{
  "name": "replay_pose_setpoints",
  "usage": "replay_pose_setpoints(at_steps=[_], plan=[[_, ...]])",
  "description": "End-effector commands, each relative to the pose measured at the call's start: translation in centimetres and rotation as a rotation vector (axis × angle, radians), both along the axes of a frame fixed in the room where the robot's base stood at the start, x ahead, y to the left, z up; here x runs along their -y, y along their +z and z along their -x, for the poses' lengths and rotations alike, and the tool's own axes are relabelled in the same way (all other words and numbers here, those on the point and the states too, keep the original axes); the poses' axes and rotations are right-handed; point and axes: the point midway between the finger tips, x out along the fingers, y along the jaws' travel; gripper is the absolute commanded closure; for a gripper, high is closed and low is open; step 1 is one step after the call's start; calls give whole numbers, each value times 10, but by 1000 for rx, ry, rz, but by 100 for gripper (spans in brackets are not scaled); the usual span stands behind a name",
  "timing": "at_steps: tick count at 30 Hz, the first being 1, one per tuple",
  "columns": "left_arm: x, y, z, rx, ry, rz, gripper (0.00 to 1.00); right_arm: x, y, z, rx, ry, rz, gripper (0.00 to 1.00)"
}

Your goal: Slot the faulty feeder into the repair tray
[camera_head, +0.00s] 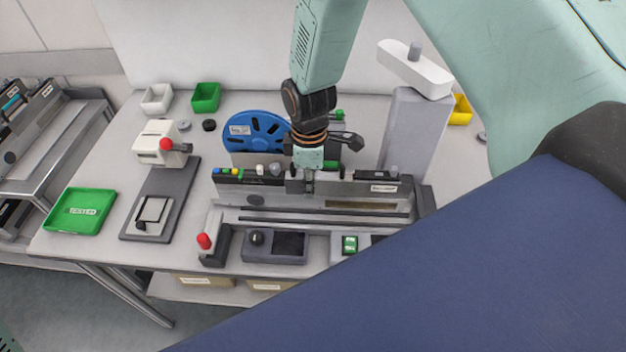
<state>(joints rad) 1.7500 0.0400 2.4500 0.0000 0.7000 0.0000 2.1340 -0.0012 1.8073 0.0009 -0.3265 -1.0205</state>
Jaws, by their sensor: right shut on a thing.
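A long grey feeder (345,190) with a blue reel (255,131) at its back left sits over a grey test stand (425,200) on the bench. Coloured buttons line the feeder's left top end. My right gripper (308,182) reaches down from above and is shut on the feeder's top edge near its middle. I cannot tell whether the feeder rests on the stand or is slightly raised. My left gripper is not in view. No tray marked for repair shows; a green tray (82,231) at the left reads TESTED.
A trolley (80,130) holding feeders stands at far left. The bench (110,190) carries a white press with a red knob (158,143), small white and green bins, a red-handled lever (205,241) and a grey column (410,130). My blue body covers the lower right.

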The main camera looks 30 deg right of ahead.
Motion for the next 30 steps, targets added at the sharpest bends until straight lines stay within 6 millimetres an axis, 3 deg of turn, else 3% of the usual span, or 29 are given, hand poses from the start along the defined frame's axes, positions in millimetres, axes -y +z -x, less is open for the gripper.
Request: replay_pose_setpoints(at_steps=[10,20,23,30], plan=[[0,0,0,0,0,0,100,0,0,-1,0,0,0,52],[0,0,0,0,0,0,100,0,2,-1,1,0,1,51],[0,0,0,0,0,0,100,0,11,-1,2,0,0,51],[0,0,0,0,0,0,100,0,57,-2,6,0,0,51]])
